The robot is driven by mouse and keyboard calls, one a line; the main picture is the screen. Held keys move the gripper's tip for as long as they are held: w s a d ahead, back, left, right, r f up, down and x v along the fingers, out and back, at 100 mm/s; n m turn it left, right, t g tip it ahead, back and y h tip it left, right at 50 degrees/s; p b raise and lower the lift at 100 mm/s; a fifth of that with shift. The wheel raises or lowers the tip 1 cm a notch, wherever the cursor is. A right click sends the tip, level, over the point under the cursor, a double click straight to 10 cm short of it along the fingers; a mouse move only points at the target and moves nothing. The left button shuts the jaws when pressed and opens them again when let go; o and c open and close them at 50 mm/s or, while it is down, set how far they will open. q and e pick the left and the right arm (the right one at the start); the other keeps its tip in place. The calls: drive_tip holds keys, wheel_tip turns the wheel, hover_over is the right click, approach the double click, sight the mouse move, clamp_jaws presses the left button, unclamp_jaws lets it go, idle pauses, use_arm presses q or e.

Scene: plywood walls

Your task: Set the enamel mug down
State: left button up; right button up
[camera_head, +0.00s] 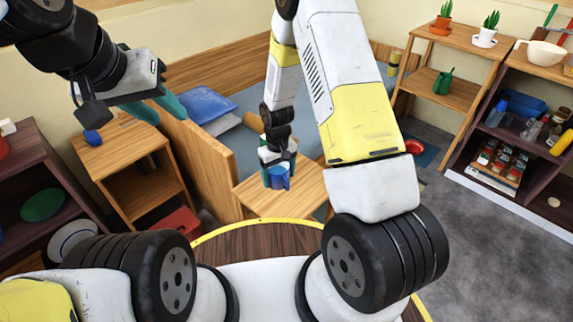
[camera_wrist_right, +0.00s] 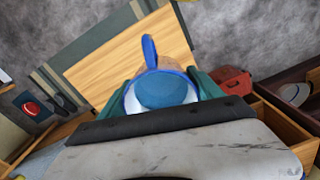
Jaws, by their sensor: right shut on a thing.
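The enamel mug (camera_head: 279,178) is blue. In the right wrist view the mug (camera_wrist_right: 160,92) shows its blue rim, with its handle pointing to the top of the picture. My right gripper (camera_head: 278,168) is shut on it, with one green finger on each side; the gripper (camera_wrist_right: 163,90) also shows in the wrist view. The mug is over a small light-wood table (camera_head: 265,202), whose top (camera_wrist_right: 130,55) fills the area behind it in the wrist view. I cannot tell whether the mug touches it. My left gripper (camera_head: 157,108) is open and empty, far left of the mug.
A wooden bed end panel (camera_head: 203,152) stands just left of the table, with a blue pillow (camera_head: 203,105) behind it. A wooden nightstand (camera_head: 128,150) is further left. Shelves with plants (camera_head: 458,43) stand at the right. The grey floor (camera_head: 470,240) at the right is clear.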

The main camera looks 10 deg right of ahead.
drive_tip(key=a+f+n, duration=0.1)
drive_tip(key=f, duration=0.1)
drive_tip(key=s+a+f+n, duration=0.1)
drive_tip(key=a+f, duration=0.1)
drive_tip(key=f, duration=0.1)
drive_tip(key=s+a+f, duration=0.1)
drive_tip(key=f, duration=0.2)
drive_tip(key=shift+a+n, duration=0.35)
drive_tip(key=shift+n, duration=0.05)
drive_tip(key=shift+d+f, duration=0.1)
drive_tip(key=shift+f, duration=0.15)
hover_over(302, 196)
drive_tip(key=shift+a+f, duration=0.25)
drive_tip(key=shift+f, duration=0.45)
drive_tip(key=shift+w+d+f, duration=0.1)
drive_tip(key=shift+d+f, duration=0.05)
drive_tip(key=shift+f, duration=0.75)
drive_tip(key=shift+d+f, duration=0.15)
drive_tip(key=shift+f, duration=0.75)
drive_tip(key=shift+f, duration=0.15)
drive_tip(key=o, duration=1.7)
